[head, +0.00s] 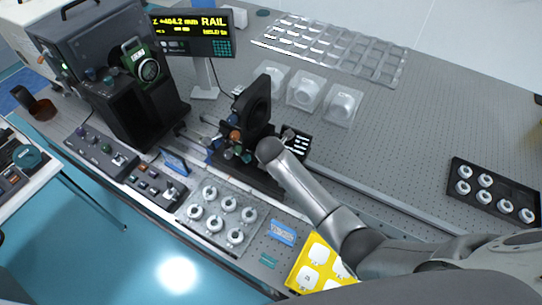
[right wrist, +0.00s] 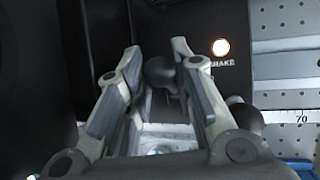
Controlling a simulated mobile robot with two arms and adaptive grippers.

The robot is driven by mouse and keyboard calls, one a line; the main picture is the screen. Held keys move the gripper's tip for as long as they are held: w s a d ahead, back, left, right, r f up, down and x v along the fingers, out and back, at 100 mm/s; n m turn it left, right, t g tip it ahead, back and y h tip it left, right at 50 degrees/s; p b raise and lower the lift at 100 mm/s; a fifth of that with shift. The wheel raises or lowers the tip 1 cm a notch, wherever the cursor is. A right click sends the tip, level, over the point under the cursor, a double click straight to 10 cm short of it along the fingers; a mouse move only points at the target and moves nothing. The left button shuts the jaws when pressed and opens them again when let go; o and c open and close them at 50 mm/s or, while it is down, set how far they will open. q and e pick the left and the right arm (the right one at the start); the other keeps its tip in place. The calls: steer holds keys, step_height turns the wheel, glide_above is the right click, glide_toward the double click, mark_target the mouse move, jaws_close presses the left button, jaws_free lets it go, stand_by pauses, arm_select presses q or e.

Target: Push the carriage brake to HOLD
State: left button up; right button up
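In the right wrist view, a dark ball knob (right wrist: 160,71) on a lever stands between the fingers of my right gripper (right wrist: 158,52). The fingers are apart, one on each side of the knob; whether they press on it I cannot tell. A black plate right of the fingers carries a lit lamp (right wrist: 221,47) above the partly covered label BRAKE. A second dark knob (right wrist: 240,113) is beside the right finger. In the head view, my right arm reaches the dark carriage (head: 238,135) on the rail; its gripper is mostly hidden there. My left gripper is not in view.
A display (head: 192,33) reading RAIL stands behind. A dark instrument (head: 108,65) is left of the carriage. Control boxes (head: 102,145), a tray with white-ringed parts (head: 180,214) and a yellow tray (head: 303,262) lie in front. A black tray (head: 487,207) is far right.

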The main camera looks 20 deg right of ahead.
steer(key=o, duration=0.4)
steer(key=shift+f, duration=0.1)
